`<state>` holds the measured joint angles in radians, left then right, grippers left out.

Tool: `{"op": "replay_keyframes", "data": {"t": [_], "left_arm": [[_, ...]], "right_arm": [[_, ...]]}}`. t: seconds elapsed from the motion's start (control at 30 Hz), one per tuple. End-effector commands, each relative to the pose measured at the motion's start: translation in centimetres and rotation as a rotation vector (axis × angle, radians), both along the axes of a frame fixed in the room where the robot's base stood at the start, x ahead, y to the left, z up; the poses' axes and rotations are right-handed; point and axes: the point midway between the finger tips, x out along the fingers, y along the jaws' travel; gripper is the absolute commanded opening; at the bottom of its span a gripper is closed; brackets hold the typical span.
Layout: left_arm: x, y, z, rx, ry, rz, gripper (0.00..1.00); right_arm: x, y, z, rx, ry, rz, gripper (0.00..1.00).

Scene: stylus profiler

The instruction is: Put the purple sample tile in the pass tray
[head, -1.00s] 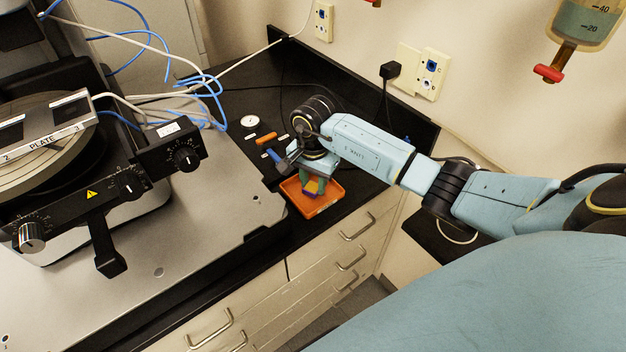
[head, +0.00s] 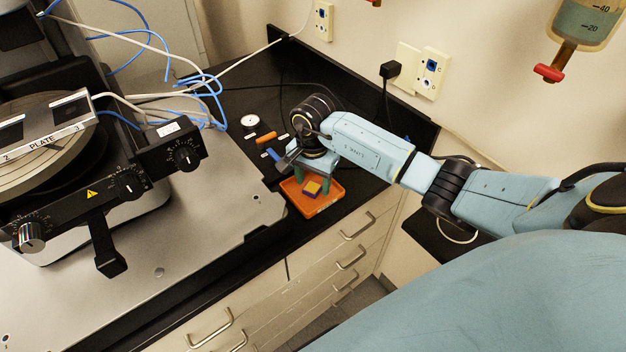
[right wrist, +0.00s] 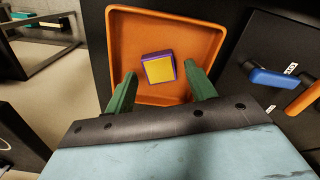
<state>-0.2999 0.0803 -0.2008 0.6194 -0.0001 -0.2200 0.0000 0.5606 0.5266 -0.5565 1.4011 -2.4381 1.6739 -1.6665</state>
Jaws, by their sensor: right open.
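The purple sample tile (head: 312,189), with a yellow upper face, lies in the orange tray (head: 330,203) near its middle. In the right wrist view the tile (right wrist: 158,69) rests on the tray floor, apart from the tray walls (right wrist: 113,45). My right gripper (head: 312,179) is just above the tray. Its green fingers (right wrist: 160,78) are spread on either side of the tile, with gaps between, and hold nothing. No label on the tray is readable. My left gripper is not in view.
The profiler's metal base (head: 190,225) fills the left. Drawers lie below the bench edge.

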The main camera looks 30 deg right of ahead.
Motion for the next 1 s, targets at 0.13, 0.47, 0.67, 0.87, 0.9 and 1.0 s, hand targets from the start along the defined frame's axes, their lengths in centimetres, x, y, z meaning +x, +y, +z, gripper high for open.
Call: {"op": "replay_keyframes", "data": {"t": [0.13, 0.47, 0.67, 0.87, 0.9, 1.0], "left_arm": [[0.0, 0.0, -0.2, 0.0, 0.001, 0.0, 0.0], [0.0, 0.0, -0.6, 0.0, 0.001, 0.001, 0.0], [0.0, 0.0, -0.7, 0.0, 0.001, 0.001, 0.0], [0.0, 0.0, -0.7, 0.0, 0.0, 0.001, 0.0], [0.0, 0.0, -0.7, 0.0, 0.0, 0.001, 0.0], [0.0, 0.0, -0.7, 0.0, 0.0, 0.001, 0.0]], "right_arm": [[0.2, -0.2, 3.2, -0.004, -0.01, 0.001, 0.55], [0.2, -0.1, 9.8, -0.001, -0.006, 0.0, 0.55], [0.1, -0.1, 11.5, -0.001, -0.004, -0.001, 0.55], [0.1, -0.1, 11.7, -0.002, -0.003, -0.001, 0.55], [0.1, -0.1, 11.7, -0.001, -0.003, -0.001, 0.55], [0.1, -0.1, 11.6, -0.001, -0.003, -0.001, 0.55]]}}
